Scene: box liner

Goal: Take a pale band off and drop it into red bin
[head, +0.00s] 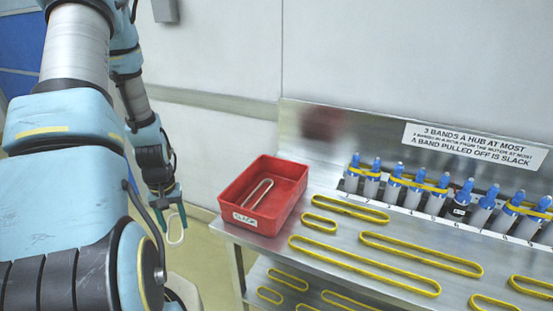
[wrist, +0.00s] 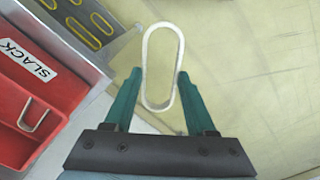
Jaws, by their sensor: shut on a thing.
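My gripper (head: 168,203) is shut on a pale band (head: 183,236), which hangs below the fingers. In the wrist view my gripper (wrist: 160,76) has the band (wrist: 149,54) between its green fingertips, as a long pale loop over the floor. The red bin (head: 276,223) stands on the left end of the metal bench, to the right of my gripper and apart from it. Another pale band (head: 258,193) lies inside the bin. The bin (wrist: 62,72) also shows at the left of the wrist view, with a SLACK label.
Several yellow bands (head: 364,265) lie on the bench top (head: 310,262) and on the shelf below. A row of blue-topped hubs (head: 418,190) stands along the back, some with yellow bands around them. A sign (head: 474,147) is behind them. Open floor lies under my gripper.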

